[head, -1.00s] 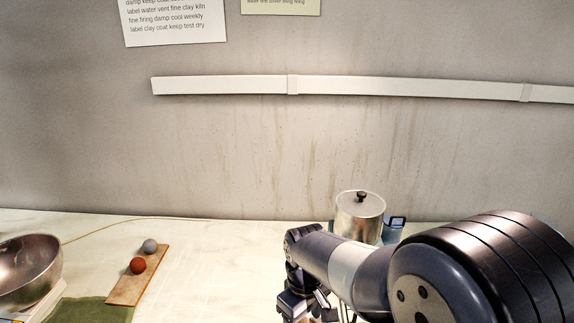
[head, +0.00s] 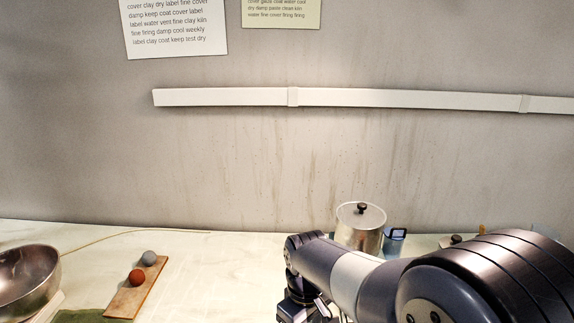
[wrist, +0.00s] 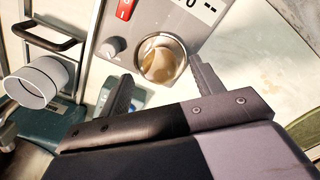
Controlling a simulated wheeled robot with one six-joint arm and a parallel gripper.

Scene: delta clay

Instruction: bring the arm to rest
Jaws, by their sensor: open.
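My arm comes in from the lower right of the head view, bent over the table with its wrist (head: 300,290) pointing down. The fingertips are cut off by the lower edge there. In the wrist view my gripper (wrist: 161,70) shows two dark fingers standing well apart, with nothing held between them. Beyond the fingers is a grey device front with a red switch (wrist: 125,8), a small knob (wrist: 112,48) and a round metal-rimmed part (wrist: 161,60). I cannot tell the distance to it.
A lidded metal pot (head: 359,232) and a blue container (head: 395,240) stand behind my arm. A board (head: 128,300) with a red ball (head: 137,277) and a grey ball (head: 149,258) lies left, beside a metal bowl (head: 25,280). A white cylinder (wrist: 38,82) is near the gripper.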

